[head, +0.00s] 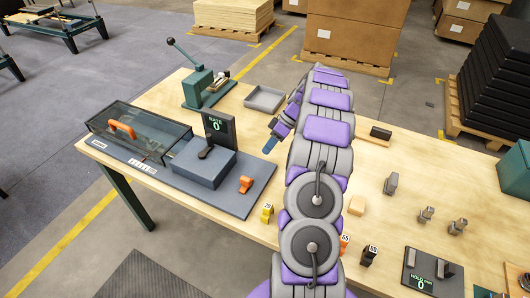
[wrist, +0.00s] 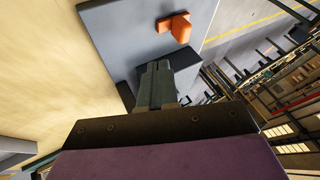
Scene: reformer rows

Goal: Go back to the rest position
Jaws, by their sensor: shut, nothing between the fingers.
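My arm, in purple and grey, reaches up the middle of the head view over the wooden table (head: 215,208). My gripper (head: 270,144) shows left of the arm, above the table and right of the grey block with the rate display (head: 219,131). In the wrist view my gripper (wrist: 155,72) has its dark fingers together, with nothing between them. An orange clip-like piece (head: 246,184) sits on the grey base plate. An orange piece (wrist: 180,27) on a grey surface also shows beyond the fingers in the wrist view. The arm hides part of the table.
A clear-lidded box (head: 137,131), a green lever press (head: 205,88) and a grey tray (head: 264,99) stand on the left half. Numbered blocks, including a yellow one (head: 267,212), and small metal pieces (head: 391,183) lie near and right of the arm. Cartons (head: 355,33) stand behind.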

